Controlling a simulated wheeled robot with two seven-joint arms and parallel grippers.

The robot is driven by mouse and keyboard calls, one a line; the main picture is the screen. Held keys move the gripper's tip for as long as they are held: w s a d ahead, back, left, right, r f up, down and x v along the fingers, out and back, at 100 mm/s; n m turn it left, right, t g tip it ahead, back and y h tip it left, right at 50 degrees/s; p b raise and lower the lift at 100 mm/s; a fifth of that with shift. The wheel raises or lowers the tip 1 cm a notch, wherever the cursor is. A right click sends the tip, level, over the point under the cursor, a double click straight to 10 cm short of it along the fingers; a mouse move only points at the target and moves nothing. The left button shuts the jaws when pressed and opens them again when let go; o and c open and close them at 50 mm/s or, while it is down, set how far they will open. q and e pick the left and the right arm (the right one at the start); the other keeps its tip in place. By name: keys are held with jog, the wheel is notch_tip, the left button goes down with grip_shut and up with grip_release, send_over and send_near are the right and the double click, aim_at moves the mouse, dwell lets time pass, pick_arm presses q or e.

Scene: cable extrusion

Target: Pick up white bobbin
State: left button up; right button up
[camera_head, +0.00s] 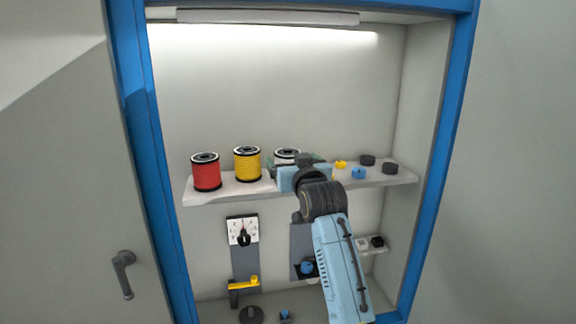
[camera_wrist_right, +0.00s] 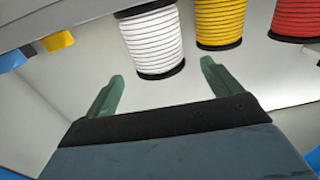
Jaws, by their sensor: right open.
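The white bobbin (camera_head: 287,154) stands upright on the shelf, with black rims; my right gripper hides its lower part in the head view. In the right wrist view the white bobbin (camera_wrist_right: 152,40) is in front of and between the open fingers. My right gripper (camera_head: 286,166) is at the shelf, and its two green fingers also show in the right wrist view (camera_wrist_right: 160,88). They are apart and hold nothing. I cannot tell how far the fingertips are from the bobbin. My left gripper is not in view.
A yellow bobbin (camera_head: 247,164) and a red bobbin (camera_head: 206,173) stand left of the white one on the shelf (camera_head: 230,190). Small yellow, blue and black parts (camera_head: 368,160) lie to the right. The blue cabinet frame (camera_head: 150,150) bounds the space.

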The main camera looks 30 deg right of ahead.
jog(key=p+x, duration=0.1)
jog(key=x, duration=0.3)
jog(key=shift+r+p, duration=0.1)
jog(key=shift+p, duration=0.2)
jog(key=shift+w+d, duration=0.2)
jog(key=shift+w, duration=0.45)
jog(key=c, duration=1.1)
